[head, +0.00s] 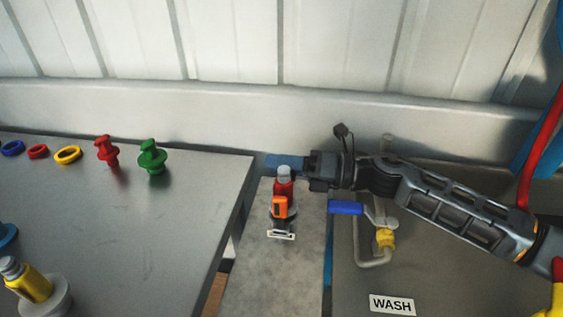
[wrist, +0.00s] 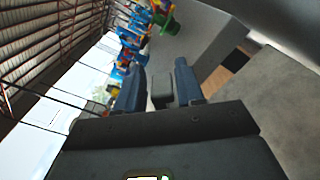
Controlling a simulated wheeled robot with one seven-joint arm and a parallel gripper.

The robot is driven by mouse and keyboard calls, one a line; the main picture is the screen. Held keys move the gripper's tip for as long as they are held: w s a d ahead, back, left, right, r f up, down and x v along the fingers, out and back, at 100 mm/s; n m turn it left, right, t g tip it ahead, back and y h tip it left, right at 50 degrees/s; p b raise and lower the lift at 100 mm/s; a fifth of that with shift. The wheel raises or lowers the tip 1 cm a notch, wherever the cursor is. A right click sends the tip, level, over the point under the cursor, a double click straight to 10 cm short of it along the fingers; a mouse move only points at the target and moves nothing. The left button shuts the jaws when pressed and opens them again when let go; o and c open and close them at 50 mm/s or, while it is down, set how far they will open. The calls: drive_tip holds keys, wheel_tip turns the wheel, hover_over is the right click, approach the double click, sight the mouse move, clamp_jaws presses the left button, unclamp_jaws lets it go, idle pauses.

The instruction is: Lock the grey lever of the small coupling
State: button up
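The small coupling (head: 283,189) is a red fitting with a grey cap, standing upright on a narrow grey bench in the head view. An orange part (head: 279,207) sits on its front. I cannot clearly pick out its grey lever. My gripper (head: 284,161) reaches in from the right, its blue fingers pointing left just behind the coupling's top. Contact cannot be told. In the wrist view, the two blue fingers of my gripper (wrist: 158,72) stand apart. A small grey block shows between them; I cannot tell what it is. The coupling is not recognisable there.
A grey table (head: 190,215) at left carries a red plug (head: 106,151), a green plug (head: 152,157), coloured rings and a yellow fitting (head: 33,285). At right are a blue-handled valve (head: 346,208) and a WASH label (head: 393,304). A pale wall closes the back.

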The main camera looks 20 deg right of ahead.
clamp_jaws()
idle(0.3)
idle(0.3)
